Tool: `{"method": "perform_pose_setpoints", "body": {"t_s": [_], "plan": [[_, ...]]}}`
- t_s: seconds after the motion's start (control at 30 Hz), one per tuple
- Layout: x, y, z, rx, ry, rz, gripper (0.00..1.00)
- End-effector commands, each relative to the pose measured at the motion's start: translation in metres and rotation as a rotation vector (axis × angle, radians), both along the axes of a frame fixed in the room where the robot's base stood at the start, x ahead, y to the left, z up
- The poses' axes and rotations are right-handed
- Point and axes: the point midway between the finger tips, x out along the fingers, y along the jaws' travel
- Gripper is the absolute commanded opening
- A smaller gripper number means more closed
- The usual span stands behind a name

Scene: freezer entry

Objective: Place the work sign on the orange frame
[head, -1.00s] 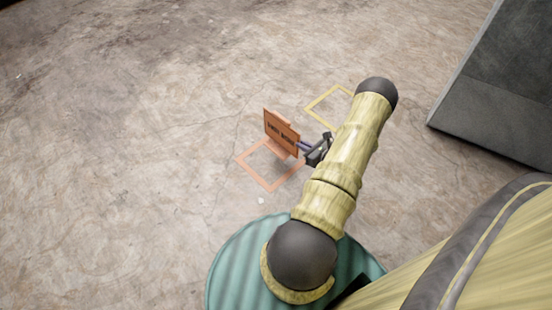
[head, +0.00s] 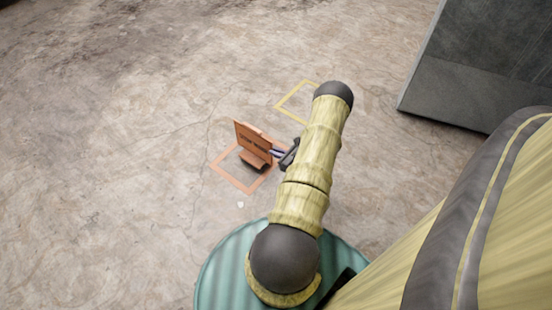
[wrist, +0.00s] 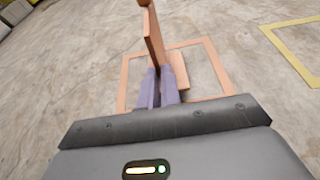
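The work sign (head: 253,142) is an orange upright board with dark lettering and a small foot. In the head view its foot shows inside the outline of the orange frame (head: 228,178) on the floor, toward the far side. I cannot tell whether the foot touches the floor. My gripper (head: 275,153) is at the sign's right edge, shut on it. In the wrist view the purple fingers (wrist: 159,88) pinch the sign's edge (wrist: 153,38), and the orange frame (wrist: 218,70) lies around and below it.
A yellow frame (head: 283,111) on the floor lies beyond and right of the orange one. A grey block (head: 455,105) stands at the upper right. A small white spot (head: 240,205) lies near the orange frame. The floor to the left is clear.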

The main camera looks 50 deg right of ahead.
Motion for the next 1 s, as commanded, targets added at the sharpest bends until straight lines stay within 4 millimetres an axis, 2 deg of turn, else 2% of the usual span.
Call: {"method": "perform_pose_setpoints", "body": {"t_s": [0.1,0.2,0.6,0.7,0.73,1.0], "plan": [[0.0,0.001,-0.022,0.002,-0.001,0.002,0.0],[0.0,0.0,-0.032,0.0,-0.001,0.001,0.0],[0.0,0.0,-0.035,0.0,-0.001,0.0,0.0],[0.0,0.0,-0.035,0.0,0.001,0.001,0.23],[0.0,0.0,-0.035,0.0,0.001,0.001,0.27],[0.0,0.0,-0.034,0.0,0.001,0.001,0.27]]}}
